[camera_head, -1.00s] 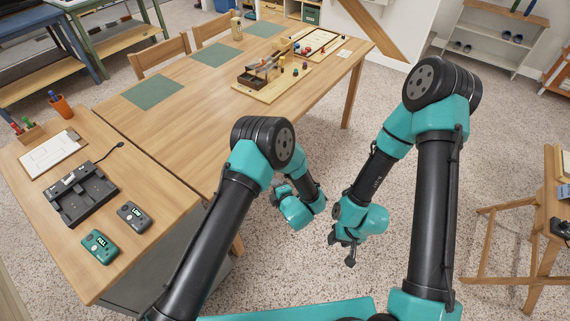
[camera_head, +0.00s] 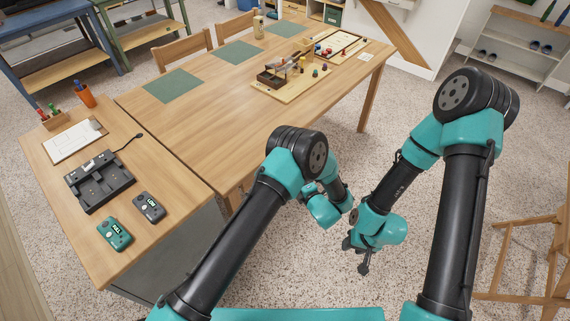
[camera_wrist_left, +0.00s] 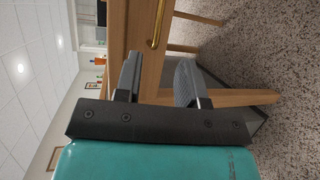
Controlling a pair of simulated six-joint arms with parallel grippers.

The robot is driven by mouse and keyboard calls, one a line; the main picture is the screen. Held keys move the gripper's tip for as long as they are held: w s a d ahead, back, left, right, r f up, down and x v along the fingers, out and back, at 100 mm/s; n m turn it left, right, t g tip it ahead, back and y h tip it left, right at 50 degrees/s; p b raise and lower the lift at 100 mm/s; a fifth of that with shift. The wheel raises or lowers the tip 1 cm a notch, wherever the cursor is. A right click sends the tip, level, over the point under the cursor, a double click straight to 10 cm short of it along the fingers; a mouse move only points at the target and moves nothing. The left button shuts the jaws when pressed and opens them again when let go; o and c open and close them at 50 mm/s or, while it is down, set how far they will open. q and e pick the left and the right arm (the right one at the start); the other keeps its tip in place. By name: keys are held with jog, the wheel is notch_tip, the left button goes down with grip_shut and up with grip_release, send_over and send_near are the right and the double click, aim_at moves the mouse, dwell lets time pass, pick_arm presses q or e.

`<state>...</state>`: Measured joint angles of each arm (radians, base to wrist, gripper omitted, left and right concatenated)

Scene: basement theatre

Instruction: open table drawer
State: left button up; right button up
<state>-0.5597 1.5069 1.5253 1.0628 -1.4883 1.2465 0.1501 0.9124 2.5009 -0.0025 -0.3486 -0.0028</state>
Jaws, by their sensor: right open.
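The wooden table (camera_head: 215,135) runs from the centre to the back of the head view. Its drawer front (camera_wrist_left: 146,50) and a brass handle (camera_wrist_left: 157,25) show in the left wrist view, with the handle beyond my left gripper (camera_wrist_left: 158,72). The left gripper's two fingers are apart with nothing between them, pointing at the wooden front and short of the handle. In the head view the left fingertips are hidden by the wrist. My right gripper (camera_head: 361,256) is open and empty, hanging over the carpet. The drawer is not clearly visible in the head view.
A side desk (camera_head: 150,250) at left carries a black charger (camera_head: 99,181), a green device (camera_head: 114,234) and a grey device (camera_head: 149,208). A board with small items (camera_head: 290,85) lies on the table. A wooden stool (camera_head: 530,260) stands at right. Carpet between is clear.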

pick_arm(q)
jog(key=x, duration=1.3)
jog(key=shift+w+a, duration=0.1)
jog(key=shift+w, duration=0.2)
grip_shut()
